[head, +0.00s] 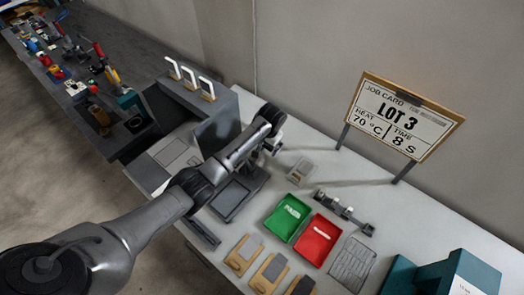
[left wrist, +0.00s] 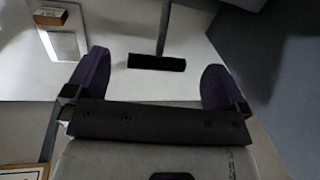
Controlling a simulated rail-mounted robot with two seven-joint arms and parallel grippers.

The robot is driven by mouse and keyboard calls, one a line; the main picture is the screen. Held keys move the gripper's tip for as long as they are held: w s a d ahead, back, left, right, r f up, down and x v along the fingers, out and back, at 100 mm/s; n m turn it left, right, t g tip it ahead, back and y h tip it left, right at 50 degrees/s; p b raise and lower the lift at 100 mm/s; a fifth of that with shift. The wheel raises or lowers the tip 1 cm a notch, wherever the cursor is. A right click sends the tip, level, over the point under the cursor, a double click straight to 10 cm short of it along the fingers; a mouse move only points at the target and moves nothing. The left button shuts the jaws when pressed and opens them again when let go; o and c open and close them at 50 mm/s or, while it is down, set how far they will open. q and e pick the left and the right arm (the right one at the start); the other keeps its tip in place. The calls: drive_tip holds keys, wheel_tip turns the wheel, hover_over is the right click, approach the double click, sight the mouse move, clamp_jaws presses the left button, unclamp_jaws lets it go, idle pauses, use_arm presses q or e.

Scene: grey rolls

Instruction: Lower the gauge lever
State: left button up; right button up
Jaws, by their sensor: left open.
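My left gripper (head: 272,147) is over the table beside the grey machine (head: 216,125). In the left wrist view the left gripper (left wrist: 157,64) is open, its two dark purple fingers wide apart. A black bar handle (left wrist: 157,62) on a thin grey rod shows between and beyond the fingers, and nothing is seen gripped. I take this bar to be the gauge lever, but I cannot be sure; in the head view my arm and gripper hide that spot. My right gripper is in neither view.
A small block on a plate (head: 302,170) lies right of the gripper. Green (head: 287,217) and red (head: 315,239) trays, a metal fixture (head: 345,212) and wooden-backed pieces (head: 244,254) lie nearer. A job card stand (head: 403,117) is at the back. The table's right rear is clear.

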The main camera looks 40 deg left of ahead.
sight(262, 150)
use_arm(q)
drive_tip(key=shift+a+f+b, duration=0.15)
drive_tip(key=shift+f, duration=0.75)
drive_tip(key=shift+a+f+b, duration=0.1)
drive_tip(key=shift+a+f, duration=0.1)
drive_tip(key=shift+f, duration=0.7)
drive_tip(key=shift+a+f+b, duration=0.15)
drive_tip(key=shift+f, duration=0.75)
drive_tip(key=shift+r, duration=0.1)
drive_tip(key=c, duration=1)
